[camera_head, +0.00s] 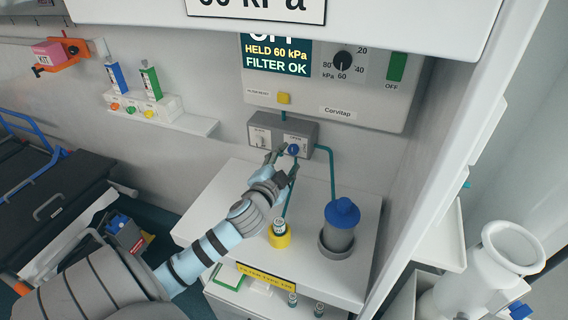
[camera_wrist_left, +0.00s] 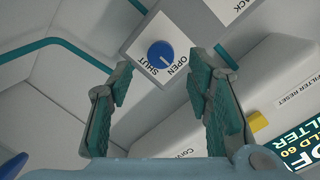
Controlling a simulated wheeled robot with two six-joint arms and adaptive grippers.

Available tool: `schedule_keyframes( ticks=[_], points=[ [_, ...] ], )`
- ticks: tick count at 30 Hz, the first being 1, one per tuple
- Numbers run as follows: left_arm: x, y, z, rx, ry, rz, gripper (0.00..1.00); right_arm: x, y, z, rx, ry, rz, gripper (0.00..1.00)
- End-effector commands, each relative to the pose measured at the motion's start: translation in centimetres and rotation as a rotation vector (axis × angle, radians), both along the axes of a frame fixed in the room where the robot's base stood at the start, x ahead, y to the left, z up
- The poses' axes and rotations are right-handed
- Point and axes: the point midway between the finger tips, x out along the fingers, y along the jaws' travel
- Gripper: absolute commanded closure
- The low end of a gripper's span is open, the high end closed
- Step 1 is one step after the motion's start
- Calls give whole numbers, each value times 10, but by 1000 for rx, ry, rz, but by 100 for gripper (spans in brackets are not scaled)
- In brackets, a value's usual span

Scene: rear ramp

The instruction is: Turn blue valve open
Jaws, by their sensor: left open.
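The blue valve knob (camera_head: 293,149) is on the right part of a small grey valve box (camera_head: 309,130) on the wall. In the left wrist view the blue valve knob (camera_wrist_left: 161,54) sits on a white plate marked SHUT and OPEN. I cannot surely tell which mark its pointer faces. My left gripper (camera_head: 282,162) is just in front of and below the knob. In the left wrist view my left gripper (camera_wrist_left: 162,85) has its two fingers spread, with nothing between them; the knob shows beyond the tips. My right gripper is in neither view.
A wall unit with a display (camera_head: 276,56) hangs above the valve box. Teal tubes (camera_head: 332,180) run down from it. Below, a white cabinet top (camera_head: 216,205) holds a blue-capped canister (camera_head: 341,222) and a vial in a yellow holder (camera_head: 279,238). A stretcher (camera_head: 65,180) stands left.

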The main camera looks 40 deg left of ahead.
Motion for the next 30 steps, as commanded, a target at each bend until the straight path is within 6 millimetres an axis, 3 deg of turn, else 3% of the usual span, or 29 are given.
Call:
schedule_keyframes(
  ticks=[3,9,17,21,30],
  points=[
    [-31,-13,4,2,2,-3,54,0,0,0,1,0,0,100],
    [-62,-25,9,3,3,1,54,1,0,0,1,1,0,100],
    [-64,-27,10,3,2,4,54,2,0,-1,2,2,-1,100],
    [-64,-27,10,3,3,3,54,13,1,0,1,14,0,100],
    [-63,-28,10,2,2,-2,54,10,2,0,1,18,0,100]
  ],
)
